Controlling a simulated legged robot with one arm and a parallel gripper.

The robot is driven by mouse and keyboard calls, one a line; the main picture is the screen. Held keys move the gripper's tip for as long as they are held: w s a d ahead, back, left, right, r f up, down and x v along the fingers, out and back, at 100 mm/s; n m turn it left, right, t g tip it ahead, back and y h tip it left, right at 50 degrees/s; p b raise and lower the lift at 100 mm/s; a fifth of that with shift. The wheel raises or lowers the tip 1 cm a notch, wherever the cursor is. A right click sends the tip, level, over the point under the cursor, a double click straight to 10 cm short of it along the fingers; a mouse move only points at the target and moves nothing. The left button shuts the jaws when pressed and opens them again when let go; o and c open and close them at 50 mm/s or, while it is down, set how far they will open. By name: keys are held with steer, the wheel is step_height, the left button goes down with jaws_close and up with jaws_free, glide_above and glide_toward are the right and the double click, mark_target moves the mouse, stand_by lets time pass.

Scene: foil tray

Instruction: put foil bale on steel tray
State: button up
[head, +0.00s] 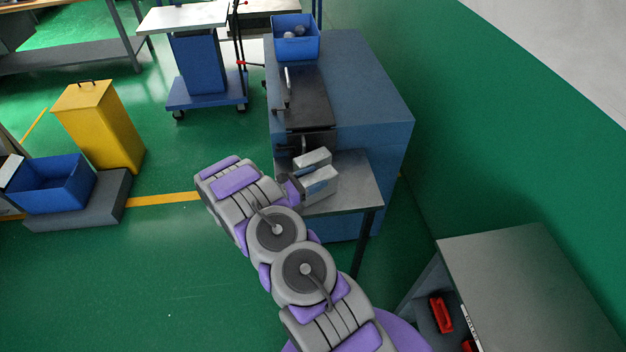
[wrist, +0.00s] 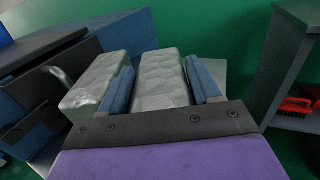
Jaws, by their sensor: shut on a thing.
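My gripper (head: 316,176) reaches over the near end of the blue machine. In the wrist view its two blue fingers (wrist: 160,84) are shut on a crinkled silver foil bale (wrist: 158,72). A second silver foil bale (wrist: 92,88) lies just left of the left finger, outside the grip; it also shows in the head view (head: 313,157). The grey steel tray (head: 357,178) is a flat, table-like surface on a leg, beside the machine. Part of it shows right of the fingers in the wrist view (wrist: 215,70). I cannot tell whether the held bale touches the tray.
The blue machine (head: 365,95) has a dark top plate, levers and a blue bin (head: 296,45). A grey bench (head: 520,275) with red items below stands at lower right. A yellow bin (head: 98,125) and blue crate (head: 58,185) stand left. Green floor between is open.

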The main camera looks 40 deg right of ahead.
steer(key=o, duration=1.3)
steer(key=shift+c, duration=0.2)
steer(key=shift+r, duration=0.1)
